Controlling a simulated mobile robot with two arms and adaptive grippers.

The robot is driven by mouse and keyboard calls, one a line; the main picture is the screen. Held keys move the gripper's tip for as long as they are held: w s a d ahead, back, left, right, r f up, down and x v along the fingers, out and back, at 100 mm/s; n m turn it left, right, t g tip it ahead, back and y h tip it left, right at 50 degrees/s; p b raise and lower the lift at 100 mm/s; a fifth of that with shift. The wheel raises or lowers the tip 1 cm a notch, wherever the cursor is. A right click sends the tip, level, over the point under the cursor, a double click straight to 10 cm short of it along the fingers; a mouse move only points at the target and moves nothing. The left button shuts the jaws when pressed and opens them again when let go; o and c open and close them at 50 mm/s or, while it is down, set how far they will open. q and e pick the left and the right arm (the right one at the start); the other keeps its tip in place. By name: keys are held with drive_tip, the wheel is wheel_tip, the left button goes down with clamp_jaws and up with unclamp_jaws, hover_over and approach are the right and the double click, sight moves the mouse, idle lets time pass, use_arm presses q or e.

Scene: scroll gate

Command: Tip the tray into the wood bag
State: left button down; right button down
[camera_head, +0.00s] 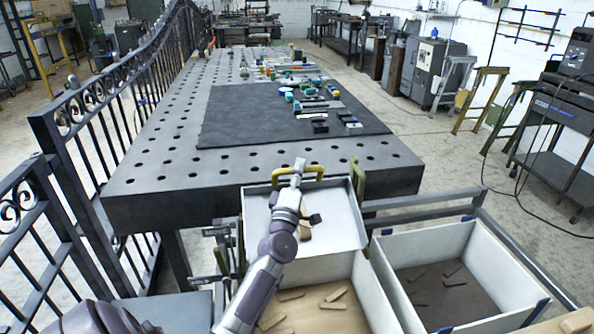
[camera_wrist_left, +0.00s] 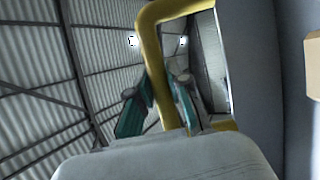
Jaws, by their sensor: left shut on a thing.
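The white tray (camera_head: 342,228) is tilted above the left bin, its inside facing me. A small wooden block (camera_head: 304,226) shows in it, partly behind my left arm. The tray's yellow handle (camera_head: 322,170) is at its far edge. My left gripper (camera_head: 299,166) is shut on this handle. In the left wrist view the yellow handle (camera_wrist_left: 150,60) stands between the green-padded fingers (camera_wrist_left: 158,105), with a wood piece (camera_wrist_left: 313,65) at the right edge. The left bin (camera_head: 378,312), likely the wood bag, holds several wood pieces (camera_head: 336,294). My right gripper is out of view.
A second white bin (camera_head: 500,262) with dark floor and several small pieces stands at the right. The perforated table (camera_head: 150,180) lies behind, with a black mat (camera_head: 240,120) and small parts. A dark iron gate (camera_head: 100,125) runs along the left.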

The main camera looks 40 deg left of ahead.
use_arm(q)
drive_tip(key=s+d+r+m+t, duration=0.1)
drive_tip(key=s+d+r, duration=0.2)
drive_tip(key=s+d, duration=0.3)
drive_tip(key=shift+s+d+t, duration=0.2)
drive_tip(key=shift+d+t, duration=0.1)
drive_tip(key=shift+d, duration=0.75)
drive_tip(key=shift+f, duration=0.1)
